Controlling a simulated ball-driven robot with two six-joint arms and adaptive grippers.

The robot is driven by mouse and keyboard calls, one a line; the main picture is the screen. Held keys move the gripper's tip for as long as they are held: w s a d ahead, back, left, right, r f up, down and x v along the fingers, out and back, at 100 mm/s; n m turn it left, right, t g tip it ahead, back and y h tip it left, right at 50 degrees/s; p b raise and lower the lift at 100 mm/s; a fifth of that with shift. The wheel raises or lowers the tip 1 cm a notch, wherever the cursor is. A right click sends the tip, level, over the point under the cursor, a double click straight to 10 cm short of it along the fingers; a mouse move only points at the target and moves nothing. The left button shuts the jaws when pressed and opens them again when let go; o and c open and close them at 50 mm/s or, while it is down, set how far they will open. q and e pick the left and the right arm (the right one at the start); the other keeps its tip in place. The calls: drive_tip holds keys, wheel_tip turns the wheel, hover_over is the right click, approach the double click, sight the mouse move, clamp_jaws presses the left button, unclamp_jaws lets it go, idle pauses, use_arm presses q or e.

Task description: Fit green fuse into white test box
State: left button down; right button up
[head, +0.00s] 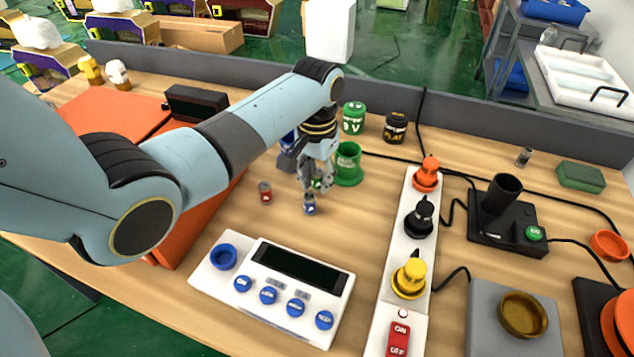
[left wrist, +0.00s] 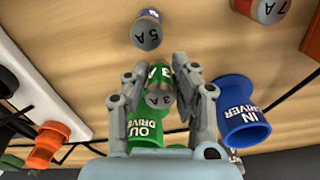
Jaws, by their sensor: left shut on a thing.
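The green fuse (left wrist: 160,76) is marked 3 A and has a grey end. My left gripper (left wrist: 160,70) is shut on it, with one finger on each side. In the head view my left gripper (head: 319,180) points down over the middle of the table, and only a little of the green fuse shows between its fingers. The white test box (head: 345,300) lies nearer the front, below the gripper in the picture. It has a dark screen, several blue buttons and a blue round socket (head: 223,257) at its left. My right gripper is not in view.
A blue fuse (head: 310,206) marked 5 A and a red fuse (head: 265,192) marked 7 A stand near the gripper. A green OUT DRIVER cup (head: 348,165) and a blue IN DRIVER cup (left wrist: 241,115) flank it. A white strip with knobs (head: 395,250) lies to the right.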

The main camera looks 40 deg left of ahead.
use_arm(q)
drive_tip(key=shift+f, duration=1)
drive_tip(key=shift+f, duration=0.15)
drive_tip(key=c, duration=1.1)
unclamp_jaws()
